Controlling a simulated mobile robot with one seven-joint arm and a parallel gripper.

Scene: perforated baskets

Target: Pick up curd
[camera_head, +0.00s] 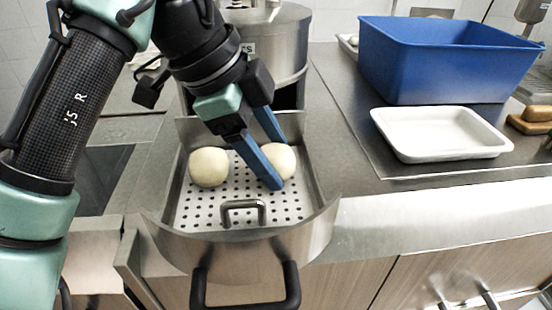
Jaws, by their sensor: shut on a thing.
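Two pale, round curds sit in a metal tray with a perforated floor (240,212). The left curd (209,167) rests on the holes, clear of my fingers. The right curd (283,160) is between the blue fingers of my gripper (279,163), which is shut on it. The near finger crosses in front of this curd and hides part of it. I cannot tell whether the held curd touches the tray floor.
The metal tray has raised walls, a small inner handle (243,209) and a dark front handle (246,291). A steel pot (290,45) stands behind it. A white tray (440,136) and a blue bin (440,65) are on the right counter. Bare counter lies between.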

